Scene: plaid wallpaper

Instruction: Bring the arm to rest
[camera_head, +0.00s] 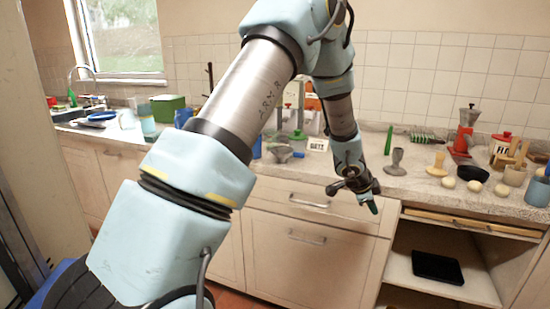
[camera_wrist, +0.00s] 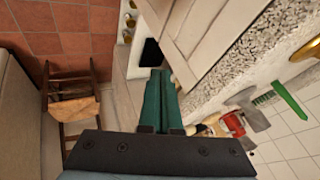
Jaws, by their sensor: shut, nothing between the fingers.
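My gripper (camera_head: 373,206) hangs at the end of my bent arm in the head view, in front of the counter's front edge and the drawer fronts. In the wrist view its two green fingers (camera_wrist: 161,100) lie side by side, shut, with nothing between them. The fingers are clear of the counter and touch nothing that I can see. My arm covers part of the counter in the head view.
The counter (camera_head: 310,170) carries several items, including a red grinder (camera_head: 464,140), a black bowl (camera_head: 472,174) and a green box (camera_head: 168,108). Below it are drawers (camera_head: 300,258) and an open shelf with a black tray (camera_head: 437,267). A wooden chair (camera_wrist: 75,105) stands on the tiled floor.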

